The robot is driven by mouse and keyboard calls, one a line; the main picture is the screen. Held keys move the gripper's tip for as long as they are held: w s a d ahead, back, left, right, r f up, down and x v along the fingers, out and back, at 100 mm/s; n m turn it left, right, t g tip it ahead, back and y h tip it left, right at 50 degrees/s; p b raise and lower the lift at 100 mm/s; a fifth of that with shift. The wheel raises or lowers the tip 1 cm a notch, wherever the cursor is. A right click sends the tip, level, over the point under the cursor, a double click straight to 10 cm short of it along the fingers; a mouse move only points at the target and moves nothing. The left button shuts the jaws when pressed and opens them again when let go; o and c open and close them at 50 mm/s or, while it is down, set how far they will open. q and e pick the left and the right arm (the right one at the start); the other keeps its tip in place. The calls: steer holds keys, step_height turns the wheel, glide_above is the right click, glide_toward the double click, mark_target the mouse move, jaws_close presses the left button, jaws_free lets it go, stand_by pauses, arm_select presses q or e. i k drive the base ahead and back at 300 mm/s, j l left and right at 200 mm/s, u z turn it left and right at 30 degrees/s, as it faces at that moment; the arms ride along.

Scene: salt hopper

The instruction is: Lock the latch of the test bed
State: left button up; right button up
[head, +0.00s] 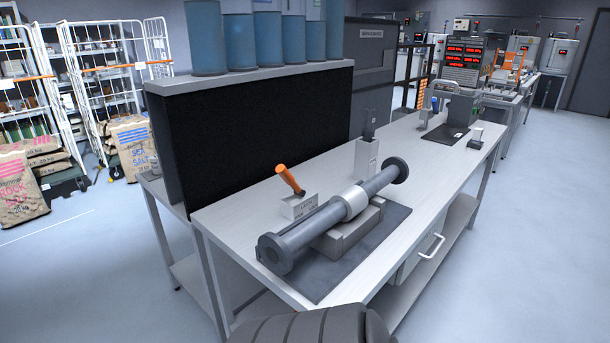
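A grey flanged pipe (312,226) lies in a grey block-shaped cradle (352,238) on a dark mat (385,245) on the workbench. A pale collar (351,203) sits around the pipe's middle. Behind the pipe, a lever with an orange handle (289,179) rises from a small light-grey block (299,206) and tilts up to the left. I cannot tell for sure whether this lever is the latch, or whether it is locked. Neither of my grippers is in view.
The workbench (425,180) has a grey upright holder (367,157) behind the pipe and a drawer with a white handle (431,248) in front. A black panel (260,130) borders the left side. A grey device (461,112) stands farther back. Floor on the right is clear.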

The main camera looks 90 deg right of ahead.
mark_target(281, 170)
steer(key=i+l+z, duration=0.25)
steer(key=i+z, duration=0.15)
steer(key=i+l+z, duration=0.15)
steer(key=i+z, duration=0.7)
steer(key=i+j+z, duration=0.15)
steer(key=i+z, duration=0.5)
steer(key=z, duration=0.25)
steer(key=i+j+z, duration=0.15)
steer(key=z, duration=0.35)
steer(key=i+j+z, duration=0.25)
steer(key=z, duration=0.2)
steer(key=i+j+z, duration=0.2)
steer(key=z, duration=0.3)
steer(key=j, duration=0.1)
